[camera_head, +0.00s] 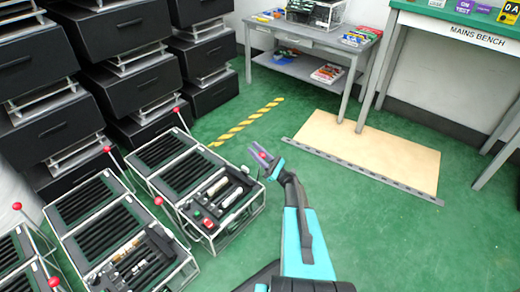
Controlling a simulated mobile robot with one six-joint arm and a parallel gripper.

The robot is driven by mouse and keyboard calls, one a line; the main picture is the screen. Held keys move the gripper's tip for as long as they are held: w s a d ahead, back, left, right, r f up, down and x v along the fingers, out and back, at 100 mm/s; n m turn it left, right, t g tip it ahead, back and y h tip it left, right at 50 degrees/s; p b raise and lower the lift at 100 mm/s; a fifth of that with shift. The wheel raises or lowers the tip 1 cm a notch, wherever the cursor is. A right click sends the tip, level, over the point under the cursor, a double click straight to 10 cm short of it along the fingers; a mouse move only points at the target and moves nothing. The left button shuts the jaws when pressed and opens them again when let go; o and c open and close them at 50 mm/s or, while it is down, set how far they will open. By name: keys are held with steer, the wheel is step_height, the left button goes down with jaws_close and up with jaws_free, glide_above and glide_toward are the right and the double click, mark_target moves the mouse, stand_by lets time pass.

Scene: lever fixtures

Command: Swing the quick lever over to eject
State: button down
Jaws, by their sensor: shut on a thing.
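My gripper (264,161) is at the end of my teal arm, beside the upper right corner of the nearest right-hand fixture (213,198). It is shut on a red-knobbed lever (263,156). The red knob shows between the fingers, with a purple translucent part around it. The lever's lower rod is mostly hidden by the gripper. No lever label or eject mark is readable, so I cannot tell its end position. The fixture has a wire frame, dark slotted panels and a red button (208,223).
Other red-knobbed levers stand at left (158,201) and behind (176,110). Black drawer units (130,80) line the left wall. A tan board (365,150) with a grey edge strip lies right. Green floor between is clear, with a yellow dashed line (245,122).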

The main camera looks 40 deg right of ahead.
steer(key=shift+s+d, duration=0.25)
steer(key=shift+s, duration=0.3)
steer(key=c, duration=1.4)
jaws_free()
steer(key=shift+y, duration=0.3)
steer(key=shift+f, duration=0.1)
steer(key=p+v, duration=0.3)
steer(key=v, duration=1)
steer(key=shift+s+f, duration=0.25)
steer(key=shift+f, duration=0.05)
steer(key=shift+s, duration=0.15)
